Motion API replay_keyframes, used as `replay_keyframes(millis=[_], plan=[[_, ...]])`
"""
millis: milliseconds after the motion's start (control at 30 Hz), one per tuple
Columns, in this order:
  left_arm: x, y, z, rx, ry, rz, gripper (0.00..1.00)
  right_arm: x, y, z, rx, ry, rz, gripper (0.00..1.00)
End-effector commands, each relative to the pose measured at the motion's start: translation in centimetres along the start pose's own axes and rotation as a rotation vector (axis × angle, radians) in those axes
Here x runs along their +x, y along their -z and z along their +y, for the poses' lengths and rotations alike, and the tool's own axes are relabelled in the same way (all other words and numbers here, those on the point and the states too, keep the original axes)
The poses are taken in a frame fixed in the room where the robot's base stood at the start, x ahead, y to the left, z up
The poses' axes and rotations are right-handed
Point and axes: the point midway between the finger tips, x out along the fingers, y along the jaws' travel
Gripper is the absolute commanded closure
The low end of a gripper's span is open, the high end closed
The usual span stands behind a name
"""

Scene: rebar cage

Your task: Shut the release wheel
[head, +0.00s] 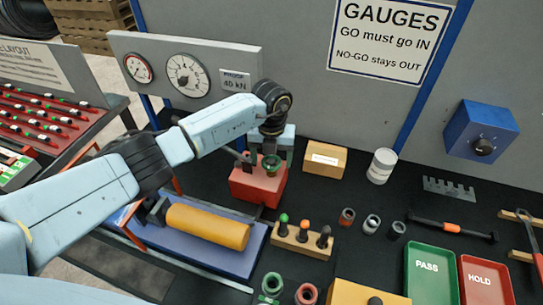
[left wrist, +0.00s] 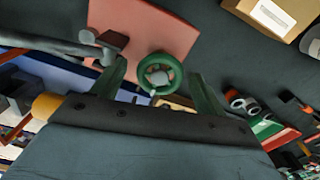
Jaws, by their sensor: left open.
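The release wheel is a small green ring with a pale hub (left wrist: 160,74), on the red block (left wrist: 172,22) in the left wrist view. In the head view the green wheel (head: 271,163) shows on top of the red block (head: 258,188), partly covered by my gripper. My left gripper (head: 267,152) is open just above the block. In the left wrist view the fingers of my left gripper (left wrist: 159,82) stand apart on either side of the wheel; I cannot tell whether they touch it. My right gripper is in neither view.
A grey lever (left wrist: 100,44) sticks out beside the wheel. A gauge panel (head: 185,72) stands behind at the left. An orange cylinder (head: 208,227) lies in front, and a cardboard box (head: 324,160) stands right of the block. A wooden stand (head: 300,242) holds small plugs nearby.

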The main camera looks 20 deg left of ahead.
Motion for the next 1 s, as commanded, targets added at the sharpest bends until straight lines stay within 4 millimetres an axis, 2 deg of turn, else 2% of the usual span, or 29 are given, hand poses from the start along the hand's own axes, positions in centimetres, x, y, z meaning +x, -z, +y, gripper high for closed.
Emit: replay_keyframes(millis=[167, 500, 767, 1000], plan=[[0.0, 0.0, 0.0, 0.000, 0.000, 0.000, 0.27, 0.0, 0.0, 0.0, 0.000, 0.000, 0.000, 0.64], [-0.1, 0.0, 0.0, 0.000, 0.000, 0.000, 0.71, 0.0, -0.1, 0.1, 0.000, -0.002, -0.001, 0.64], [0.0, -0.1, 0.0, 0.024, -0.001, -0.001, 0.71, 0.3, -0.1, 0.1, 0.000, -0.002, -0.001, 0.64], [0.1, -0.1, 0.0, 0.140, -0.001, -0.003, 0.71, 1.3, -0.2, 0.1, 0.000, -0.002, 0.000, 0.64]])
